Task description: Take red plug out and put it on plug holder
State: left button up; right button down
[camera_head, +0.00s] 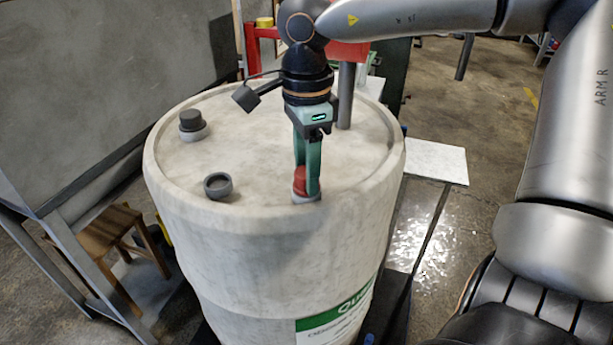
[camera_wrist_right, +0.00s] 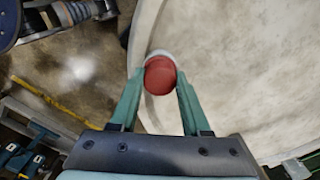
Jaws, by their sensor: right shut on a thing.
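The red plug (camera_head: 300,178) is at the front right of the top of a large pale drum (camera_head: 240,120). It appears to sit in a light round socket (camera_head: 303,198) near the rim. My right gripper (camera_head: 306,185) reaches down from above and is shut on the red plug. In the right wrist view the plug (camera_wrist_right: 159,76) shows between the two green fingertips. An empty grey ring (camera_head: 218,186) and a ring with a dark plug (camera_head: 191,124) are on the drum's left side. I cannot tell which one is the plug holder. My left gripper is not in view.
A grey pipe (camera_head: 346,95) rises from the drum top just behind my right gripper. A wooden stool (camera_head: 110,235) stands on the floor at left. The middle of the drum top is clear.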

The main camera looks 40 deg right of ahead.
jog(key=shift+n, duration=0.3)
jog(key=shift+c, duration=1.4)
grip_release()
jog(key=shift+c, duration=0.4)
